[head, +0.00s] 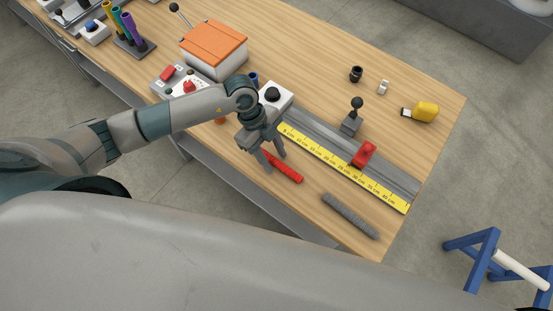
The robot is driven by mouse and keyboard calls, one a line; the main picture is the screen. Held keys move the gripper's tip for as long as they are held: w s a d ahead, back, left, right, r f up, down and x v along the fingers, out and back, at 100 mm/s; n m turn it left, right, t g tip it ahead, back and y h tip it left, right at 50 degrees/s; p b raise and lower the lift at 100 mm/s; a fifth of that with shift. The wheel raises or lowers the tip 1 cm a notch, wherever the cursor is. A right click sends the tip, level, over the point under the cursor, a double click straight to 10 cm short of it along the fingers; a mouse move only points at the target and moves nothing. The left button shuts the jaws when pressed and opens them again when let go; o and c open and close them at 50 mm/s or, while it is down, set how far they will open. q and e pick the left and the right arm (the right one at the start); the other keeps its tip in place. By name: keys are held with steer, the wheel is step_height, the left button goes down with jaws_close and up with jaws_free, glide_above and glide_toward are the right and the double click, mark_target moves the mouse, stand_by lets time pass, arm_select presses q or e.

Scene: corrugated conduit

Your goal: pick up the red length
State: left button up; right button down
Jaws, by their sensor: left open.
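The red length (284,168) is a short corrugated piece lying on the wooden table, near its front edge and beside the yellow ruler. My left gripper (265,167) is open, pointing down, with its fingers over the left end of the red length. The gripper hides part of that end. I cannot tell whether the fingers touch it. My right gripper is not in view.
A grey corrugated length (350,215) lies to the right. A yellow ruler (345,174) runs along a grey rail with a red stop (363,154). A white box with an orange lid (214,48) stands behind my left arm. The table's right end has free room.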

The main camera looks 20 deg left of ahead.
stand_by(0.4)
arm_select(q)
jaws_close()
